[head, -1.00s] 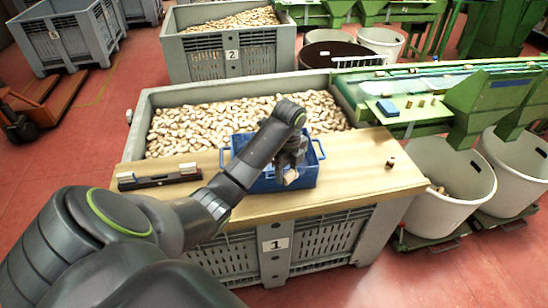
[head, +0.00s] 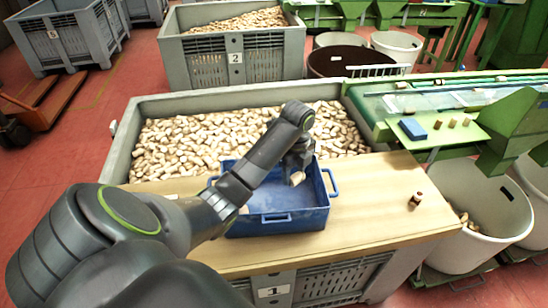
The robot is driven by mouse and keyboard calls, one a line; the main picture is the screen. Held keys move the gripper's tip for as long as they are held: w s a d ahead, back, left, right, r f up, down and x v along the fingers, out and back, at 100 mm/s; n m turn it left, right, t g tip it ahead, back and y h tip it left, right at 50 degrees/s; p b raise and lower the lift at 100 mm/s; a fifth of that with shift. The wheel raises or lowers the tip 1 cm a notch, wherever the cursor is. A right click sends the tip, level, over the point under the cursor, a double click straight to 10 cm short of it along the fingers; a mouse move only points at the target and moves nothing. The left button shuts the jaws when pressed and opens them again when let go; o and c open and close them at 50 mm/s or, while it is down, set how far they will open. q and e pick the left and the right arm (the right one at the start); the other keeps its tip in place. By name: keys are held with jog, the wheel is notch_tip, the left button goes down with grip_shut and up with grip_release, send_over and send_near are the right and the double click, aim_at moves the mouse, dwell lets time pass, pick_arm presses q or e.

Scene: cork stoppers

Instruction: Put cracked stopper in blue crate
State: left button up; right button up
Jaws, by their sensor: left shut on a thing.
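My left gripper (head: 298,169) is shut on a pale cork stopper (head: 298,178), which points down from its fingertips. The gripper and stopper appear over the inside of the blue crate (head: 277,224), toward its back. I cannot make out a crack on the stopper at this size. The blue crate stands on a wooden board (head: 370,215). My left forearm hides part of the crate's left side. The visible part of the crate floor looks empty. My right gripper is not in view.
Another stopper with a dark end (head: 416,200) stands on the board to the right. A large grey bin (head: 200,104) full of corks lies behind the board. A green conveyor (head: 455,98) and a white bin (head: 470,230) are at the right. The board right of the crate is mostly clear.

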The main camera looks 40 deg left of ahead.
pick_arm(q)
jog(key=f, duration=0.1)
jog(key=b, duration=0.5)
send_over(291, 201)
notch_tip(291, 201, down, 5)
jog(key=shift+r, duration=0.2)
jog(key=shift+w+f, duration=0.1)
jog(key=shift+f, duration=2.35)
jog(key=shift+f, duration=0.1)
jog(key=o, duration=0.9)
